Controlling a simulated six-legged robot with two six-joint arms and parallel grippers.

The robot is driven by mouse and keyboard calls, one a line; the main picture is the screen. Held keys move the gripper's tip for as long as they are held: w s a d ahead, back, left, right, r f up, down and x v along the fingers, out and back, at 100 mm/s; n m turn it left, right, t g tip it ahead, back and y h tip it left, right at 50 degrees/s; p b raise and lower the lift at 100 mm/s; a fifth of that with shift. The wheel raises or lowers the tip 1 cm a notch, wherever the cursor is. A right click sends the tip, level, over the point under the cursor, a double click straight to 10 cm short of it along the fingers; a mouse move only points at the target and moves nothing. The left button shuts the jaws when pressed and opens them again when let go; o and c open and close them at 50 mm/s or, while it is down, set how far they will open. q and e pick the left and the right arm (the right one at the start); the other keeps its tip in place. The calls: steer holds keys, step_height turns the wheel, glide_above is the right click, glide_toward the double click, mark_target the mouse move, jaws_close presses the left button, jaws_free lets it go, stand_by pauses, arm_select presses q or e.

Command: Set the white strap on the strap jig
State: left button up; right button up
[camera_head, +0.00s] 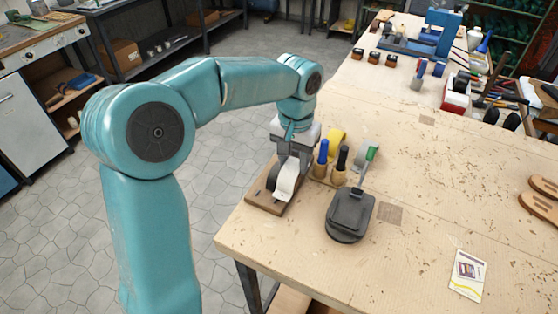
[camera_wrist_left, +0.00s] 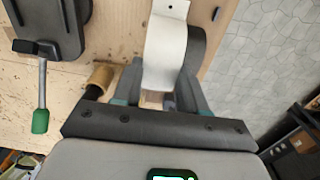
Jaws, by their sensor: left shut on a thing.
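The white strap (camera_head: 286,183) is gripped by my left gripper (camera_head: 291,160) at the near left corner of the workbench. In the left wrist view the strap (camera_wrist_left: 167,48) runs between the two fingers (camera_wrist_left: 160,85) and curves away from them; a small dark hole shows at its far end. The strap jig (camera_head: 260,199) is a brown wooden base with a dark rounded form. In the left wrist view the dark form (camera_wrist_left: 195,50) lies beneath and to the right of the strap. The strap lies over it, but I cannot tell whether it touches everywhere. My right gripper is out of view.
A black press-like tool (camera_head: 350,213) with a green-tipped handle (camera_head: 372,152) stands right of the jig. Wooden-handled tools, one blue-topped (camera_head: 322,152), stand close behind. A card (camera_head: 468,274) lies at the front right. The middle of the workbench (camera_head: 430,180) is mostly clear.

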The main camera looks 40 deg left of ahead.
mark_target(278, 167)
arm_select(q)
steer(key=shift+s+f, duration=0.1)
steer(key=shift+f, duration=0.3)
steer(key=a, duration=0.1)
steer(key=a+p, duration=0.1)
steer(key=s+a+f, duration=0.1)
steer(key=a, duration=0.1)
steer(key=shift+f, duration=0.15)
steer(key=shift+c, duration=0.4)
steer(key=shift+d, duration=0.25)
steer(key=shift+w+f, duration=0.15)
steer(key=o, duration=1.2)
steer(key=shift+a, duration=0.15)
